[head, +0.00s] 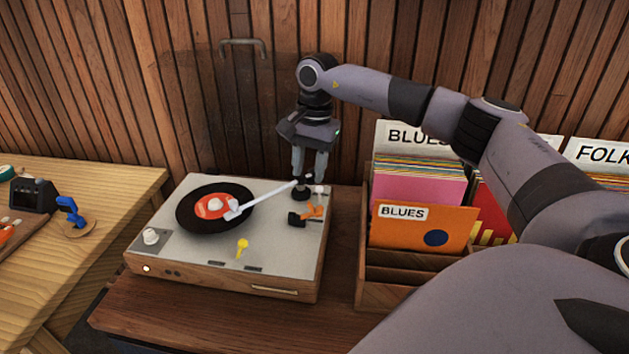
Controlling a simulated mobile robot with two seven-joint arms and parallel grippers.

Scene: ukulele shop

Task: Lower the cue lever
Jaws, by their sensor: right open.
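A turntable (180,255) with a light grey top and a wooden front stands on the brown cabinet. A black record (190,216) with a red label lies on its platter. The white tonearm (268,203) reaches from its black base at the back right to over the label area. A small orange lever (313,211) with a black part sits beside the tonearm base; it looks like the cue lever. My right gripper (308,172) points down with open fingers above the tonearm base, just behind the orange lever. Whether it touches anything is unclear. My left gripper is out of view.
A wooden crate (385,291) of records with BLUES and FOLK dividers stands close on the right, partly behind my right arm. A light wooden table (85,262) with small tools is at left. A slatted wall rises behind.

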